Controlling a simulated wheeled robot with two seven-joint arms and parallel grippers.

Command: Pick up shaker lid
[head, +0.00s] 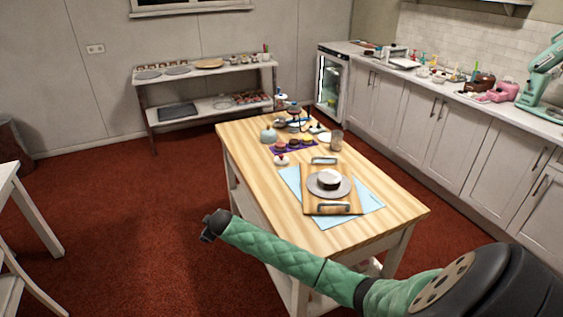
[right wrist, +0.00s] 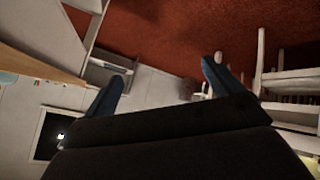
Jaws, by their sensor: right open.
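I cannot tell which item is the shaker lid; the small things on the wooden table (head: 400,212) are too small to make out. A clear cup or jar (head: 336,141) stands on its right side. My right gripper (head: 209,228) is out over the red floor, left of the table and apart from everything on it. In the right wrist view its two fingers (right wrist: 160,85) are spread with nothing between them. My left gripper is not in view.
A small cake (head: 329,179) on a grey turntable (head: 318,193) stands on a wooden board with metal handles, over a light blue mat (head: 368,214). Cupcakes (head: 293,143) sit on a purple mat. A white shelf (head: 165,131) and a loaded counter (head: 545,129) stand beyond.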

